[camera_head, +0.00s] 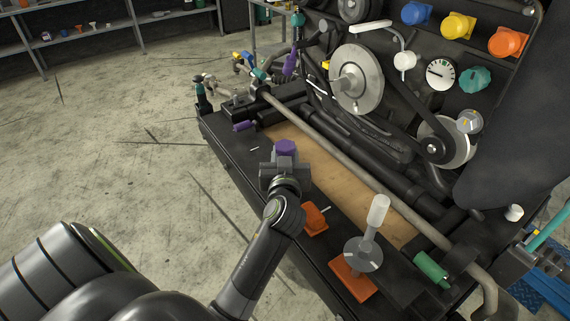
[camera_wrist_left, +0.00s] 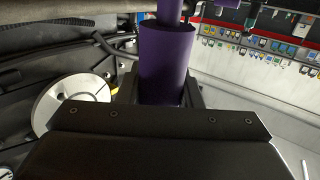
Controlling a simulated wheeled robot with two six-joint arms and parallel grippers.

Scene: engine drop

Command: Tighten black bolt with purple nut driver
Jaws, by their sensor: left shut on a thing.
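My left gripper (camera_head: 285,168) is shut on a purple cylinder, which looks like the purple nut driver (camera_head: 286,147), and holds it above the near edge of the bench. In the left wrist view the purple nut driver (camera_wrist_left: 167,60) stands up between the jaws, with a narrower purple part at the top edge of the picture. Its tip is not clear in either view. I cannot pick out the black bolt among the dark engine parts. My right gripper is not in view.
The black engine (camera_head: 395,110) with a silver pulley (camera_head: 357,80) stands behind the bench. A long grey bar (camera_head: 345,160) crosses above the wooden board (camera_head: 320,180). Orange blocks (camera_head: 352,280), a green cylinder (camera_head: 432,269) and a purple piece (camera_head: 243,126) lie around. Open floor is left.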

